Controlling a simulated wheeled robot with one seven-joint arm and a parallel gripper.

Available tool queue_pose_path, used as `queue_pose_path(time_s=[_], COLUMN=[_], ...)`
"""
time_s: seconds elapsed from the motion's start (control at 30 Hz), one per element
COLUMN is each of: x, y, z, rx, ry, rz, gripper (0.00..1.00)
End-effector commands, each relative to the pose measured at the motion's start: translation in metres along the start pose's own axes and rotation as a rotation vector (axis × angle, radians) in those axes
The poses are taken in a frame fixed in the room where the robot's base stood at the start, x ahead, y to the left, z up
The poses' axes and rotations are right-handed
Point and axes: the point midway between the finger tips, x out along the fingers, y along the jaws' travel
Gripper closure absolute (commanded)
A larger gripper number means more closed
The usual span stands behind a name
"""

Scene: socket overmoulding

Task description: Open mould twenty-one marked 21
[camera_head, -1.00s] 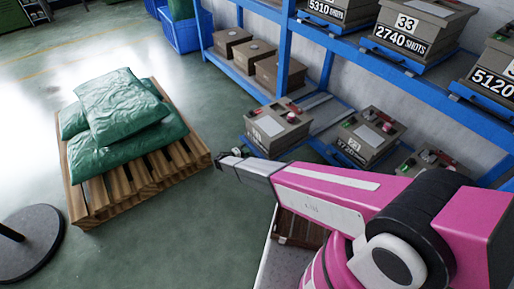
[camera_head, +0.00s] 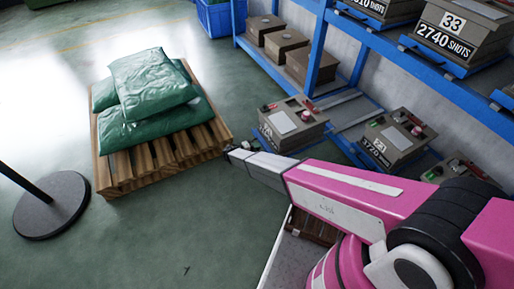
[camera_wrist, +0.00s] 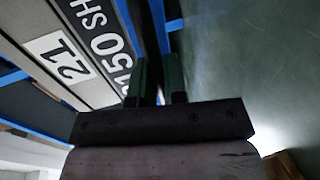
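The mould marked 21 shows its face at upper left in the wrist view (camera_wrist: 62,58), with a white 21 plate and a black strip ending in "150 SH". In the head view the grey-brown mould box (camera_head: 291,124) nearest my gripper stands at the foot of the blue rack; its front number is too small to read surely. Red and dark parts and a pale plate are on its top. My gripper (camera_head: 233,154) is to the left of that box and apart from it. In the wrist view its two dark fingers (camera_wrist: 158,82) stand apart, with nothing seen between them.
Another mould box (camera_head: 398,141) stands to the right on the low shelf. The blue rack (camera_head: 328,60) holds more moulds above, one marked 33 (camera_head: 447,40). A wooden pallet (camera_head: 150,172) with green sacks and a round-based stand (camera_head: 50,205) are at left. Open floor lies between.

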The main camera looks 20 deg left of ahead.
Motion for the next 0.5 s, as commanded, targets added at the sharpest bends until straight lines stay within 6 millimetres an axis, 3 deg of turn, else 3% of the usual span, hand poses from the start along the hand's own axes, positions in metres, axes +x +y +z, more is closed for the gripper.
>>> queue_pose_path(time_s=[0.03,0.07,0.1,0.37,0.5], x=[0.000,0.000,0.000,-0.001,-0.011], y=[-0.001,-0.001,-0.001,0.000,0.000], z=[-0.001,-0.001,-0.001,-0.001,-0.001], rx=[0.000,0.000,0.000,0.000,0.000], ry=[0.000,0.000,0.000,0.000,0.002], rz=[-0.001,-0.001,-0.001,0.000,0.000], gripper=[0.74,0.65,0.63,0.63,0.63])
